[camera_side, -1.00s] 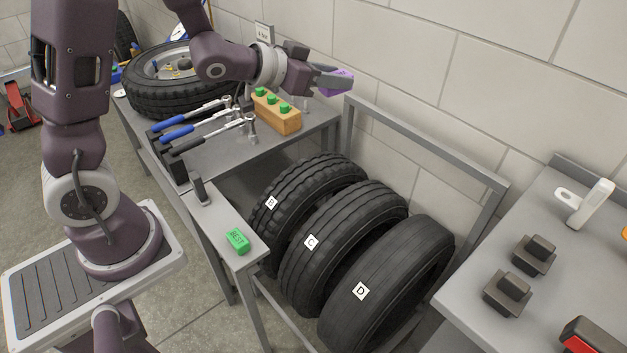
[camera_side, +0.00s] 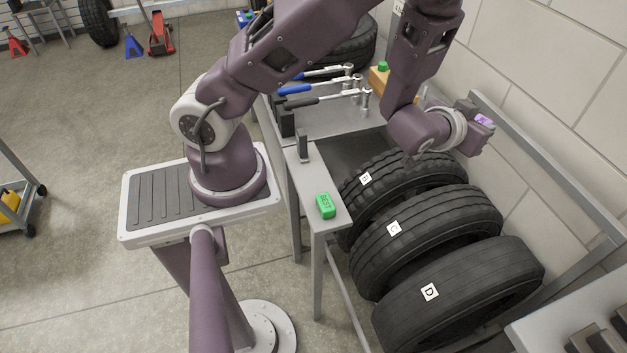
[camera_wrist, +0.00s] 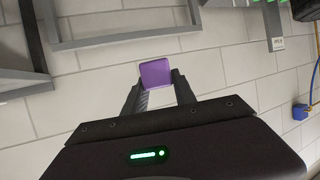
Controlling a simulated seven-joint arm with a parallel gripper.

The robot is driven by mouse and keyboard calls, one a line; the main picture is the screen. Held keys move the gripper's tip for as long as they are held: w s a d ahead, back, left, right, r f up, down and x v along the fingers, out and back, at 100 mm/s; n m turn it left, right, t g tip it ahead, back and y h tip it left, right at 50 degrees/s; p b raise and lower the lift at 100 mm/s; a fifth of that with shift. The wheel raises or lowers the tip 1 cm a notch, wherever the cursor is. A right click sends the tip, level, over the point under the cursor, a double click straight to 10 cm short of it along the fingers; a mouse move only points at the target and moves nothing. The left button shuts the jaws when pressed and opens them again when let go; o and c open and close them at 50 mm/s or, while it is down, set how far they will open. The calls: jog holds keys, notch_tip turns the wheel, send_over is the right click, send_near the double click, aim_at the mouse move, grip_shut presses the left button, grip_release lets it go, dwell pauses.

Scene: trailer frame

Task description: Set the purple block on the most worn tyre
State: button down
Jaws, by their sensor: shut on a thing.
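My gripper (camera_side: 476,126) is shut on the purple block (camera_wrist: 156,74), which shows between the fingertips in the wrist view. In the side view the block (camera_side: 484,119) is partly hidden by the gripper, above the back of the tyre rack near the wall. Three black tyres lean in a row below. The tyre whose label looks like B (camera_side: 402,169) has deep, chunky tread and is partly under my arm. Tyre C (camera_side: 440,222) has shallower grooves. Tyre D (camera_side: 470,285), nearest the camera, looks almost smooth. No block rests on the visible tyre surfaces.
A green block marked BEST (camera_side: 325,205) lies on the narrow shelf (camera_side: 305,180) left of the tyres. The rack's grey rail (camera_side: 550,180) runs behind the tyres along the wall. Sockets and ratchets (camera_side: 325,90) lie on the bench behind. Another grey bench (camera_side: 560,325) is at lower right.

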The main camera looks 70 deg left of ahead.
jog(key=s+a+f+n+g+y, duration=0.2)
jog(key=s+a+f+n+y, duration=0.25)
jog(key=f, duration=0.35)
jog(key=n+g+y, duration=0.5)
jog(key=n+g, duration=0.5)
jog(key=g, duration=0.1)
send_over(314, 182)
notch_tip(314, 182, down, 10)
jog(key=shift+h, duration=0.25)
notch_tip(314, 182, down, 10)
jog(key=shift+s+r, duration=0.1)
jog(key=shift+r, duration=0.15)
jog(key=c, duration=1)
grip_release()
